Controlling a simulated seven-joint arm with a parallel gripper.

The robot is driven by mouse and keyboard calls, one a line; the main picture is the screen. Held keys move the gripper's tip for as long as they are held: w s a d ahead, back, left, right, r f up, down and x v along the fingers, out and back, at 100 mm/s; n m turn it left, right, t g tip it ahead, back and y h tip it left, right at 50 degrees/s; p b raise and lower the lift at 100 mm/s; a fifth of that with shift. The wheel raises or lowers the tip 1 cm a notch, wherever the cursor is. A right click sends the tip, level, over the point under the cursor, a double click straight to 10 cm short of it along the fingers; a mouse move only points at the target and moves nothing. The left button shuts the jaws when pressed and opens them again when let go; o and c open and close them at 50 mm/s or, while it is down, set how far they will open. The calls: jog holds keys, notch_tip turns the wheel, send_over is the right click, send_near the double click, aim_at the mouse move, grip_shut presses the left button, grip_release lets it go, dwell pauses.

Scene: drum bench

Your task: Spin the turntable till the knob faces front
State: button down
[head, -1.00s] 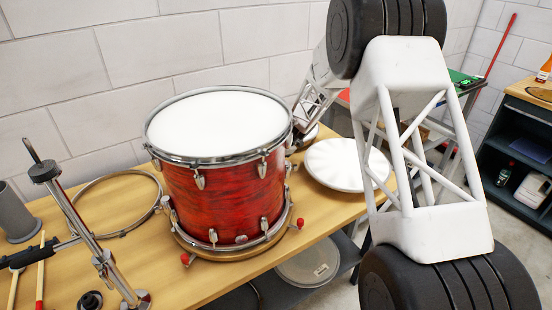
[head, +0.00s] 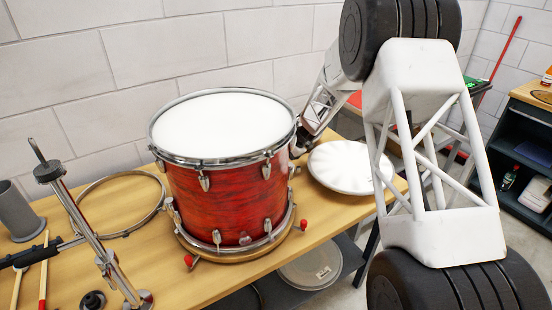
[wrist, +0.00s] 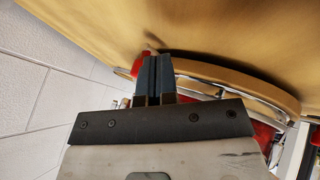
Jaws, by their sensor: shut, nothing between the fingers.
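A red drum (head: 226,205) with a white head stands on a round wooden turntable (head: 215,256). Two red knobs show at the turntable's rim in the head view: one at the front left (head: 188,260), one at the right (head: 303,225). My gripper (wrist: 153,60) is shut and empty in the wrist view, its dark fingertips low by the turntable rim (wrist: 240,84). A red knob (wrist: 138,64) is right beside the fingers, partly hidden by them; I cannot tell if they touch. In the head view my fingertips are hidden behind the drum's right side.
A pale round pad (head: 345,167) lies right of the drum. A metal hoop (head: 85,190), a grey cup (head: 17,212), a chrome stand (head: 92,222) and drumsticks (head: 43,272) are at the left. The wall is close behind. Bare bench (head: 130,255) lies at the front left.

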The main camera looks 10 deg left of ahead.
jog(key=w+d+r, duration=0.4)
jog(key=d+r, duration=0.1)
jog(key=r, duration=0.3)
jog(key=shift+w+d, duration=0.25)
jog(key=shift+r, duration=0.15)
